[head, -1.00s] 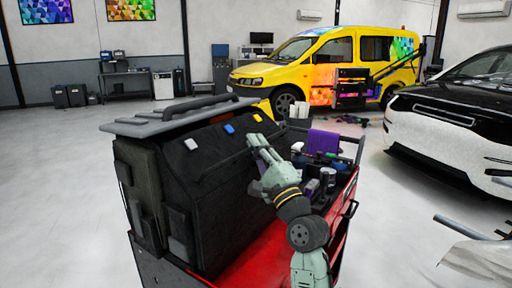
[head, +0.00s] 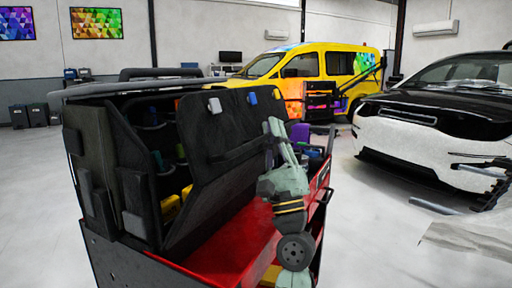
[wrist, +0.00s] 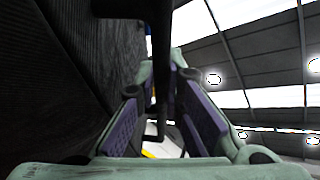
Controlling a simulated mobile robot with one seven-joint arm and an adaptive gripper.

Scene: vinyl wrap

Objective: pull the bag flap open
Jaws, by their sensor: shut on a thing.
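The black bag (head: 95,175) stands on a red cart, with a grey lid and a dark handle along its top. Its front flap (head: 215,165) is tilted outward, away from the body, leaving a gap at the left and top. White, blue and yellow tabs sit along the flap's upper edge. My gripper (head: 273,132) is at the flap's right side. In the wrist view my gripper (wrist: 165,95) has its purple-padded fingers on either side of a narrow dark part of the flap (wrist: 162,75). The exact contact is partly hidden.
Yellow and green items (head: 170,208) show inside the bag. The red cart tray (head: 225,245) has bare room before the flap. A purple item (head: 300,132) and bottles stand behind my gripper. A yellow van (head: 300,72) and a white-fronted car (head: 430,125) are farther off.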

